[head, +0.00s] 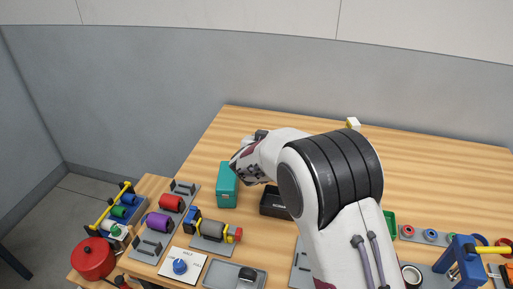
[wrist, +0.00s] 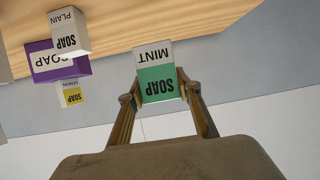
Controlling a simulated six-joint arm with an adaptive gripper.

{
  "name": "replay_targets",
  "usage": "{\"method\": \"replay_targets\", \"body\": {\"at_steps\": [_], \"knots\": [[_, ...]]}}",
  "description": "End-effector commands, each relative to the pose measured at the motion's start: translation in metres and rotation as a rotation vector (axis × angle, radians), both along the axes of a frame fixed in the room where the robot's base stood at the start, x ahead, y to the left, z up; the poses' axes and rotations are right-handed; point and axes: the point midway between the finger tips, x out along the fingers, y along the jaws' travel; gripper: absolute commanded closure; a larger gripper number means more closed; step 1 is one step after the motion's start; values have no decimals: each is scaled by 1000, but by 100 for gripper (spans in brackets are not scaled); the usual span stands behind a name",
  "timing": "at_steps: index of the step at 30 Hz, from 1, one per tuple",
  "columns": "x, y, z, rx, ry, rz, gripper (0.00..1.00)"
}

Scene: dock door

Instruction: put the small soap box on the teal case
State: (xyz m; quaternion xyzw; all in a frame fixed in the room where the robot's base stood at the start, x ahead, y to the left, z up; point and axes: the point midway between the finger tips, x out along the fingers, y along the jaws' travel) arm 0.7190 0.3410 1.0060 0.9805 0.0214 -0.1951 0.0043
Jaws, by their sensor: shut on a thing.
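My gripper (wrist: 158,87) is shut on a green and white soap box (wrist: 157,71) marked MINT, with one finger on each side. The label reads upside down in the wrist view. In the head view my own arm hides the gripper and this box. The teal case (head: 227,187) stands on the table, left of the middle in the head view, just below my wrist in the picture. Its top looks clear, though my wrist hides the area just behind it.
In the wrist view, a white PLAIN soap box (wrist: 69,33), a larger purple soap box (wrist: 57,62) and a smaller-looking yellow and white one (wrist: 71,95) are at left. A red pot (head: 93,258) and fixtures line the front.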

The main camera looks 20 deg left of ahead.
Motion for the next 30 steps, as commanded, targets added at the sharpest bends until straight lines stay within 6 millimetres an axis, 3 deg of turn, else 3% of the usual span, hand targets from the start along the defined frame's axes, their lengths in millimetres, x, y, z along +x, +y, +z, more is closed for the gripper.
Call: {"method": "replay_targets", "body": {"at_steps": [8, 15, 21, 26, 30], "knots": [[-16, 33, 13, 2, -3, 45, 90], [-49, 83, 42, 4, -4, 83, 90], [-82, 113, 69, 3, -3, 78, 90], [-109, 124, 87, 3, -2, 48, 90], [-119, 112, 92, 0, 0, -9, 90]]}}
